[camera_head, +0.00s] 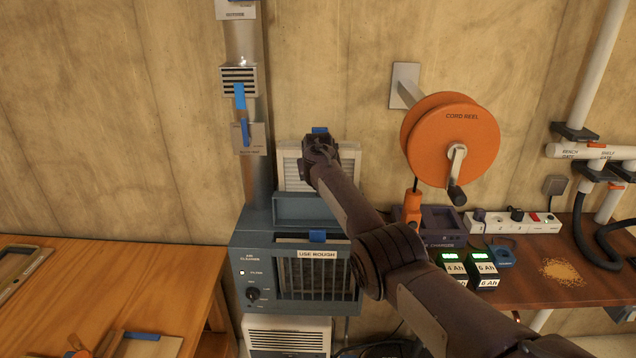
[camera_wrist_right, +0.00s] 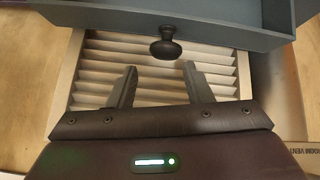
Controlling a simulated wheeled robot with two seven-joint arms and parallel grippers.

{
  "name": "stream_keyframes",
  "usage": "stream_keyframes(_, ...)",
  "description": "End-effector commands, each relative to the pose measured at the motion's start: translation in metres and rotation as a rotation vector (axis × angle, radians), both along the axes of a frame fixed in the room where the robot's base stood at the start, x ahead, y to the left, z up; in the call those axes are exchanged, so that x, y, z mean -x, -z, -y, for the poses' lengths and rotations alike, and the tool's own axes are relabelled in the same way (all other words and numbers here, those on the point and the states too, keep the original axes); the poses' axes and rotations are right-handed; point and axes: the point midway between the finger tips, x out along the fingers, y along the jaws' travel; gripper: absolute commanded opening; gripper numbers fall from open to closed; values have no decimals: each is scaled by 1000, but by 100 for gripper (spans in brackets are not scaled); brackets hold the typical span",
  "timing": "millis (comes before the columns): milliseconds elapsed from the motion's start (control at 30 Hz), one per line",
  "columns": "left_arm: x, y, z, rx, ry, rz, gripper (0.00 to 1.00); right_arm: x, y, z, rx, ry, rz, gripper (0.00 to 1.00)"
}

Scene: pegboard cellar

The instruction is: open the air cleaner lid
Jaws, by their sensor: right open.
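The blue-grey air cleaner (camera_head: 252,262) stands against the wall at centre left, with a dial and a front grille. Its lid (camera_head: 307,207) appears raised upright at the top, with a recessed face towards the head camera. In the right wrist view, the lid edge (camera_wrist_right: 215,28) crosses the top, with a black round knob (camera_wrist_right: 165,46) on it. My right gripper (camera_head: 318,146) is above and behind the lid in the head view. Its fingers (camera_wrist_right: 158,86) are open, empty and apart from the knob. My left gripper is not in view.
A white louvred panel (camera_head: 290,168) is behind my right gripper, near the wall. An orange cord reel (camera_head: 450,140) is on the wall to the right. A bench (camera_head: 535,270) at right holds chargers, batteries and a power strip. A wooden table (camera_head: 150,285) is at left.

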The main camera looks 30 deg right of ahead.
Motion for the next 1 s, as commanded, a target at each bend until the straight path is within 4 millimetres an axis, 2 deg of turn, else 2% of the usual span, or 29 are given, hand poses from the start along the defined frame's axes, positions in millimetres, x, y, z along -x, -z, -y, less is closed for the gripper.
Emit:
stream_keyframes(200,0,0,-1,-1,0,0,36,2,7,-3,-5,-4,-14,52)
stream_keyframes(467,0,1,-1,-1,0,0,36,4,6,-5,-4,-4,-17,52)
stream_keyframes(667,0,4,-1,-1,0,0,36,13,-7,-10,-4,-5,-15,52)
stream_keyframes(1000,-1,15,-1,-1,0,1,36,36,-42,-21,-4,-1,-12,52)
